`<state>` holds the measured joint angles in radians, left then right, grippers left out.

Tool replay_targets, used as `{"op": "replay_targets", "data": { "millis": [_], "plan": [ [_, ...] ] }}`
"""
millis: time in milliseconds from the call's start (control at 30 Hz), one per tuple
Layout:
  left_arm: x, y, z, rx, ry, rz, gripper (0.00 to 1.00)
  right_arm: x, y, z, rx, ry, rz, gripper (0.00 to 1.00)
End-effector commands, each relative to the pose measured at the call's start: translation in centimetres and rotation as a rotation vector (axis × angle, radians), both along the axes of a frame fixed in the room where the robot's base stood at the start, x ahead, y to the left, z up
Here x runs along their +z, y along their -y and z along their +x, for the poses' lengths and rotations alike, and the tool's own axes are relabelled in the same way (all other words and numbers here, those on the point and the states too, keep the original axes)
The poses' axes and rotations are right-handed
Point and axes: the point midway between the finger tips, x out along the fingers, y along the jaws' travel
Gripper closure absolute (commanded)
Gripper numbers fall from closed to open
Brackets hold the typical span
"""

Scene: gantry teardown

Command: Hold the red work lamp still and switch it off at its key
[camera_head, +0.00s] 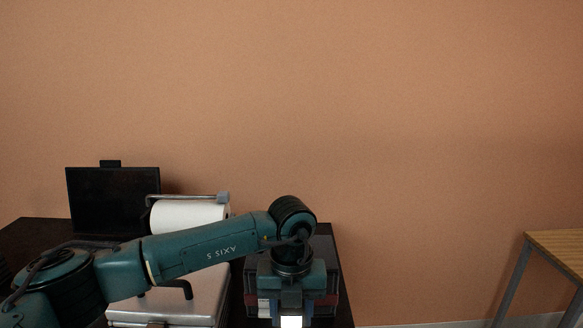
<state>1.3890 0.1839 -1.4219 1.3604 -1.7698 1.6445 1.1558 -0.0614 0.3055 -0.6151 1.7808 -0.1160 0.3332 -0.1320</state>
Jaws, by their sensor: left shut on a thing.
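My left arm comes in from the left, and its wrist bends down at the dark table's right end. My left gripper (291,312) points down there and is shut, its fingertips cut off by the bottom edge. A bright white patch shows between its fingers. Dark red parts, apparently of the red work lamp (326,301), show beside the gripper, and the wrist covers much of what is behind. The lamp's key cannot be made out. My right gripper is not in view.
A black screen-like panel (114,198) stands at the back left of the dark table (32,234). A white paper roll (187,216) on a holder is beside it. A silver case (205,300) lies under my left forearm. A wooden-topped table (560,243) stands apart at right.

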Motion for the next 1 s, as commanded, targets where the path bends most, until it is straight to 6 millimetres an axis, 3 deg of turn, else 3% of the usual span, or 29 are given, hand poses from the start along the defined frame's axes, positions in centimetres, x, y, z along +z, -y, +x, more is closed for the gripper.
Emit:
{"op": "replay_targets", "data": {
  "millis": [1000],
  "plan": [
    [0.0, 0.0, 0.0, 0.000, 0.001, -0.001, 0.87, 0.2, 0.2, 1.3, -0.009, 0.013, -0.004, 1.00]
  ]
}}
